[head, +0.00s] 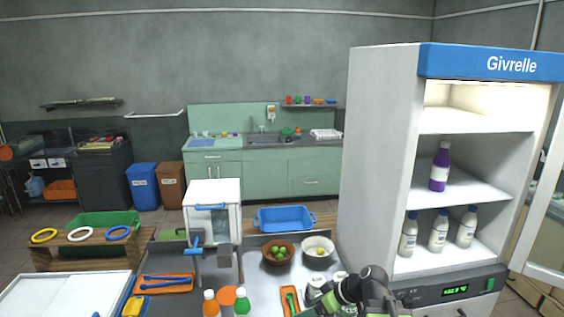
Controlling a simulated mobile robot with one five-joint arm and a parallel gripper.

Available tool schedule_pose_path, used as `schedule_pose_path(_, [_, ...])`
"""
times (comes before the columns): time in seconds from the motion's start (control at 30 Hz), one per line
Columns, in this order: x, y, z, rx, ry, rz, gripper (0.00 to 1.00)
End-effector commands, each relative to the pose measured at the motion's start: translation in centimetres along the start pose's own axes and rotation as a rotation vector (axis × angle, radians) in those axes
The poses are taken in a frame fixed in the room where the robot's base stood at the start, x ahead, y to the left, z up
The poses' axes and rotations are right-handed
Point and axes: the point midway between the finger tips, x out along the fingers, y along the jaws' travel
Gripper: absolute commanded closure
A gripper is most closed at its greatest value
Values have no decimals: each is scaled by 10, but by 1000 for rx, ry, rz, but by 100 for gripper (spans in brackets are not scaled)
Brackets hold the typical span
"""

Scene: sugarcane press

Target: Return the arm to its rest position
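My arm (374,285) shows at the bottom of the head view, right of centre, as dark links with green parts. It is low and bent, in front of the lower left of the fridge. I cannot make out the fingertips of my gripper among the dark parts and the white jars beside them. No object can be seen clearly held.
The white fridge (383,150) stands open at the right, with a purple bottle (440,167) and white bottles (438,231) inside. The grey worktop (257,290) holds a press (212,208), a brown bowl (279,252), a white bowl (318,249) and bottles. A blue basin (284,218) lies behind.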

Motion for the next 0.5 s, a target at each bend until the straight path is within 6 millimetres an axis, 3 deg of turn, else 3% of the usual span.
schedule_pose_path(0.03, [25,-13,20,38,-111,5,23])
schedule_pose_path(0.13, [36,-17,59,183,-326,94,23])
schedule_pose_path(0.3, [-1,9,116,519,-551,361,23])
schedule_pose_path(0.4, [-15,16,131,676,-590,471,23])
schedule_pose_path(0.5, [-15,13,132,772,-583,503,23])
